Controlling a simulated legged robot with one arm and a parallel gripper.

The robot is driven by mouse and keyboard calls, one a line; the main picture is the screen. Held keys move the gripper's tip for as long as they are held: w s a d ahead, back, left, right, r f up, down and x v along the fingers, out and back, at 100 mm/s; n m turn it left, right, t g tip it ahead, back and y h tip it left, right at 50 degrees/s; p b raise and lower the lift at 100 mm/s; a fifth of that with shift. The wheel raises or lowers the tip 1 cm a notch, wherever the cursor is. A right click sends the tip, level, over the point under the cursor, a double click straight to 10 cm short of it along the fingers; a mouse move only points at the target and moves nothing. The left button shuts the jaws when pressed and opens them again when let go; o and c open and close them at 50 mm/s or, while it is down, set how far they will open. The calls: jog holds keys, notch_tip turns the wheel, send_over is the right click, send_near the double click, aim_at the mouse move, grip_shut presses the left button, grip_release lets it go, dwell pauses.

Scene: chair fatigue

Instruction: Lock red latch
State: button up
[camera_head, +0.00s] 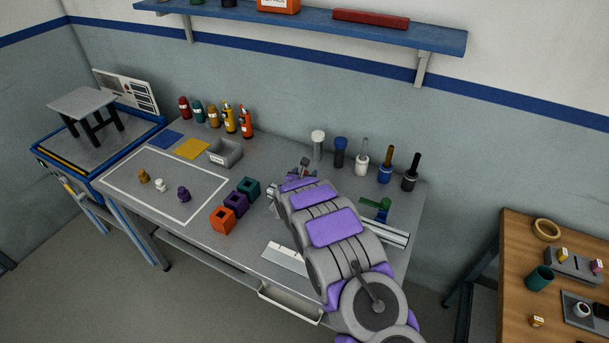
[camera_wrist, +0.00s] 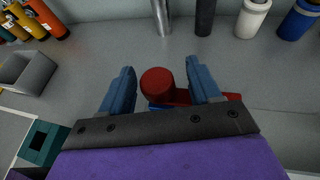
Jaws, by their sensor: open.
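The red latch (camera_wrist: 157,80) shows in the wrist view as a round red knob with a flat red arm running right, partly behind my right finger. A bit of blue shows under the knob. My gripper (camera_wrist: 160,68) is open, with one blue finger on each side of the knob. Whether the fingers reach down to the knob's height is hard to tell. In the head view my purple and grey arm hides most of the latch area.
Several bottles and posts line the bench's back edge. A grey bin (camera_head: 225,153) and orange (camera_head: 222,219), purple and teal boxes stand left. A wooden table (camera_head: 513,262) is at far right.

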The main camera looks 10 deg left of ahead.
jog(key=shift+w+a+f, duration=0.1)
jog(key=shift+a, duration=0.2)
jog(key=shift+d, duration=0.2)
jog(key=c, duration=0.6)
grip_shut()
